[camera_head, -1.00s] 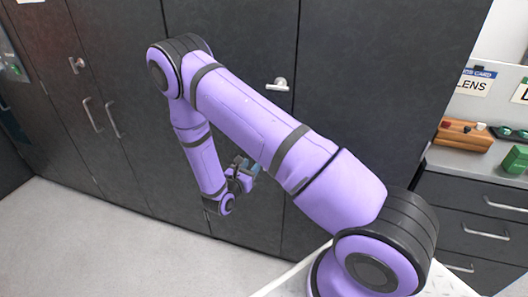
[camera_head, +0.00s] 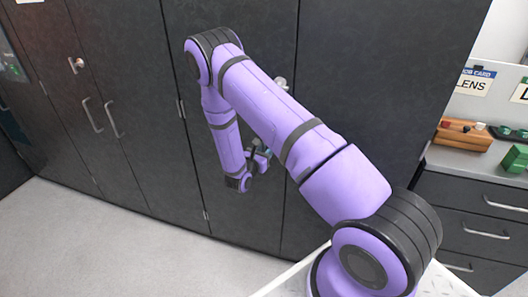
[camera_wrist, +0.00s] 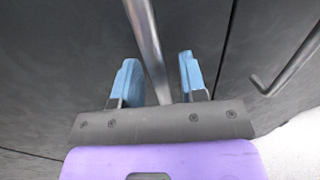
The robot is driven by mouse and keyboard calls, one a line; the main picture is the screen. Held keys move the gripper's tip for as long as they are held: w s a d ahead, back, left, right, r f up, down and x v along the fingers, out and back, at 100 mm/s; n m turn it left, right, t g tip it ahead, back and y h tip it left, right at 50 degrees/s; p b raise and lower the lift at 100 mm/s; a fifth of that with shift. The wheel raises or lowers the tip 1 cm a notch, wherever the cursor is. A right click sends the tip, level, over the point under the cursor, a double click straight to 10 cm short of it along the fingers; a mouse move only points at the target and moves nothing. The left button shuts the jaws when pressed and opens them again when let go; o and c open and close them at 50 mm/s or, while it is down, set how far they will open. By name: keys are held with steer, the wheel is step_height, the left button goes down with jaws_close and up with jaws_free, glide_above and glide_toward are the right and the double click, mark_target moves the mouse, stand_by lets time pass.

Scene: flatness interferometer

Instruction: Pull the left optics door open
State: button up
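The dark left door (camera_head: 235,225) of the right-hand cabinet stands closed in the head view, behind my arm. My gripper (camera_head: 258,158) is in front of this door, partly hidden by my arm. In the wrist view my gripper (camera_wrist: 158,64) has its two blue fingers apart. A grey metal bar handle (camera_wrist: 144,30) runs down into the gap between them, and I see space on both sides of it. I cannot tell how deep the bar sits between the fingers. In the head view this handle is hidden.
A second bar handle (camera_wrist: 268,82) is on the neighbouring door, across a seam. A latch knob (camera_head: 281,83) shows above my arm. Another cabinet with two handles (camera_head: 92,115) is at left. A drawer bench (camera_head: 470,215) stands at right. The floor (camera_head: 120,245) in front is clear.

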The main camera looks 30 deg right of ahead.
jaws_close()
